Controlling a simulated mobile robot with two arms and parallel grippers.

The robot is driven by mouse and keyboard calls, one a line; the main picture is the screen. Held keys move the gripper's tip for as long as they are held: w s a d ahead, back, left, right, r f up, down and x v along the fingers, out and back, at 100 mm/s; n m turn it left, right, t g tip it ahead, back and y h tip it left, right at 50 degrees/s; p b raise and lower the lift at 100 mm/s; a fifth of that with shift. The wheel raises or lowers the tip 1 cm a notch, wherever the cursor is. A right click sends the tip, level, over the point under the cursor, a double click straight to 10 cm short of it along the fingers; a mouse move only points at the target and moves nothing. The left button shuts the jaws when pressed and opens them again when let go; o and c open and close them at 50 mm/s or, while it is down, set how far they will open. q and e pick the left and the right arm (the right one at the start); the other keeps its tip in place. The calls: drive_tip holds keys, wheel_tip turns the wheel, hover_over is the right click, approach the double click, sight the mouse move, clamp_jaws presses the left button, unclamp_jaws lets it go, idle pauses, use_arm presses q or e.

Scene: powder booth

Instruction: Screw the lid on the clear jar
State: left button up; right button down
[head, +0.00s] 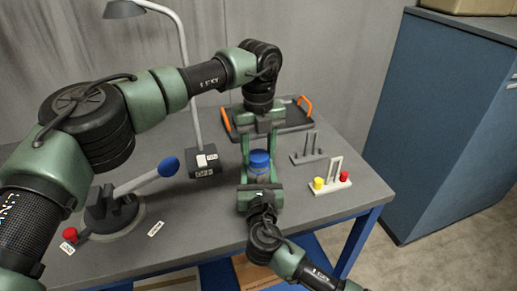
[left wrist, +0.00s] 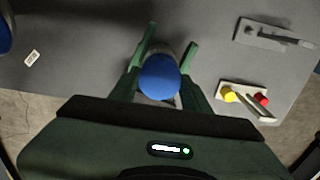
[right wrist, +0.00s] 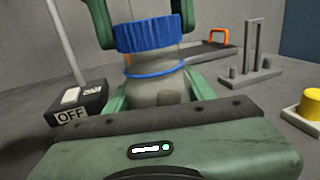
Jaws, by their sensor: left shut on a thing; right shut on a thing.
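The blue lid (head: 259,158) is at the top of the clear jar (right wrist: 150,92), which stands upright over the grey table. My right gripper (right wrist: 158,92) is shut on the jar's body from the front.
A lamp base with an OFF switch (head: 204,163) stands left of the jar. A peg stand with yellow and red pieces (head: 331,185) and a grey stand (head: 307,155) are at right. A tray with orange handles (head: 285,122) is behind. A blue-ended lever (head: 150,177) lies left.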

use_arm(q)
drive_tip(key=shift+f, duration=0.6)
idle(0.4)
